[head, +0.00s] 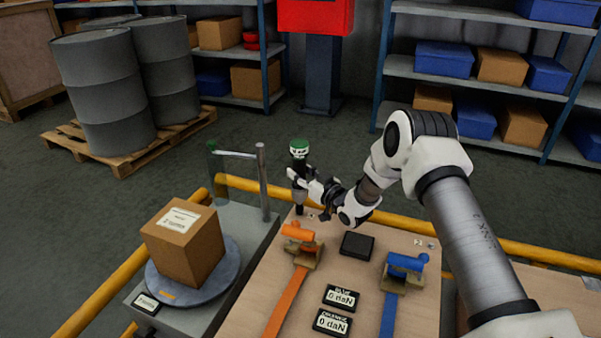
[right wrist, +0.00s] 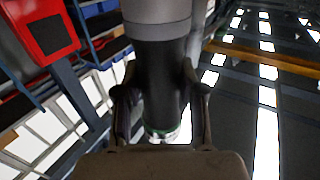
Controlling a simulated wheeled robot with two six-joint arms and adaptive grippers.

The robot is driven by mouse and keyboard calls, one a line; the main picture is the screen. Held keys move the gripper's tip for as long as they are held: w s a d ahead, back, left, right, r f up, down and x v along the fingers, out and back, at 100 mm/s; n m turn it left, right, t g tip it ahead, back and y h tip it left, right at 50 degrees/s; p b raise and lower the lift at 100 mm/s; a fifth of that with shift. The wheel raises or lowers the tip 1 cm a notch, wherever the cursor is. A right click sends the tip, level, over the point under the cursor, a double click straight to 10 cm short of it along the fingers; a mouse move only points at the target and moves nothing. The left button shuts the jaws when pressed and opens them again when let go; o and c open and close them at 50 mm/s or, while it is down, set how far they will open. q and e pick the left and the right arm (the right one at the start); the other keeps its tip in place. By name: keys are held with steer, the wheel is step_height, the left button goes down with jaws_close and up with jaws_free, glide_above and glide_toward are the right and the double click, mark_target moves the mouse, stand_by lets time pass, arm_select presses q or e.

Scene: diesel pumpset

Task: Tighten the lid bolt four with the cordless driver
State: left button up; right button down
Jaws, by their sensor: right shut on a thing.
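My right gripper (head: 303,182) is shut on the cordless driver (head: 299,164), which stands upright with a green top and a dark lower end. The driver is over the far left edge area of the wooden tabletop; I cannot tell whether its lower end touches the top. In the right wrist view the two fingers (right wrist: 158,105) clasp the driver's dark round body (right wrist: 160,75), with a grey collar above and a green end below. No lid or lid bolt can be made out in either view. My left gripper is not in view.
The wooden top (head: 260,285) holds an orange ratchet strap (head: 300,245), a blue ratchet strap (head: 404,268), a black block (head: 357,245) and two displays reading 0 daN (head: 341,297). A carton (head: 183,245) sits on a round plate at left. Yellow rails (head: 520,250) border the station.

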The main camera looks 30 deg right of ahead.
mark_target(305, 159)
steer(key=shift+f, duration=0.15)
steer(key=shift+w+d+r+p, duration=0.1)
steer(key=shift+r+p, duration=0.55)
steer(key=shift+r, duration=0.15)
steer(key=shift+r+p, duration=1.05)
steer(key=shift+r, duration=0.75)
